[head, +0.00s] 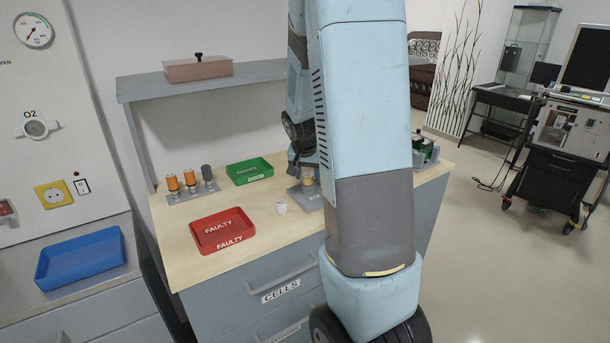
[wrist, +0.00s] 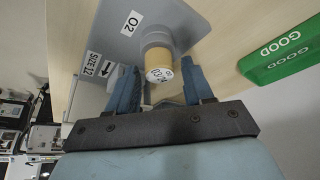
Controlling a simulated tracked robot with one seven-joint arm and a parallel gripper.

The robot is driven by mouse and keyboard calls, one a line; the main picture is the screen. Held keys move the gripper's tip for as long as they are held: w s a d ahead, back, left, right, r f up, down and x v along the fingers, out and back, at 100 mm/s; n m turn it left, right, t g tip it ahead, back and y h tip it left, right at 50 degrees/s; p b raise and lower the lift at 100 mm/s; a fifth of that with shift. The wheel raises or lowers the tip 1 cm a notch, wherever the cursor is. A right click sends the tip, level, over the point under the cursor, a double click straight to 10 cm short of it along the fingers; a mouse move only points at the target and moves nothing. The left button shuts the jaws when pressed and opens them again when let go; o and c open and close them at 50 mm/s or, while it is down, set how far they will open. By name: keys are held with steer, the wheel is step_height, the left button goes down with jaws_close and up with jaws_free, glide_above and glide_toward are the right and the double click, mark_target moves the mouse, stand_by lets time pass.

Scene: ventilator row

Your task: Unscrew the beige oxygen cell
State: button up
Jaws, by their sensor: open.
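The beige oxygen cell (wrist: 157,62) sits upright in a grey block (wrist: 118,42) labelled O2 and SIZE 12, with an arrow beside the size. Its pale end, marked 03-24, faces the wrist camera. My gripper (wrist: 160,80) is open, with one blue finger on each side of the cell; I cannot tell whether either finger touches it. In the head view the cell (head: 308,179) and its block (head: 306,194) show small on the bench, partly hidden by my arm.
A red FAULTY tray (head: 222,231) and a green GOOD tray (head: 249,171) lie on the wooden bench. A rack (head: 193,194) holds two orange cells and a dark one. A small white item (head: 281,208) stands near the block. A shelf (head: 235,78) runs above.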

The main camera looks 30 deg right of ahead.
steer(key=m+g, duration=0.1)
steer(key=m, duration=0.2)
steer(key=m+g+h, duration=0.1)
steer(key=m, duration=0.2)
steer(key=shift+w+a, duration=0.1)
steer(key=shift+d, duration=0.3)
stand_by(0.5)
steer(key=c, duration=0.9)
steer(key=shift+o, duration=0.2)
steer(key=n+t, duration=0.1)
steer(key=n, duration=0.3)
steer(key=shift+t, duration=0.4)
steer(key=shift+n+y, duration=0.4)
steer(key=shift+n, duration=0.5)
steer(key=shift+n+t+y, duration=0.4)
steer(key=shift+n+y, duration=0.2)
steer(key=shift+n, duration=0.9)
steer(key=shift+n+y, duration=0.4)
steer(key=shift+n, duration=0.8)
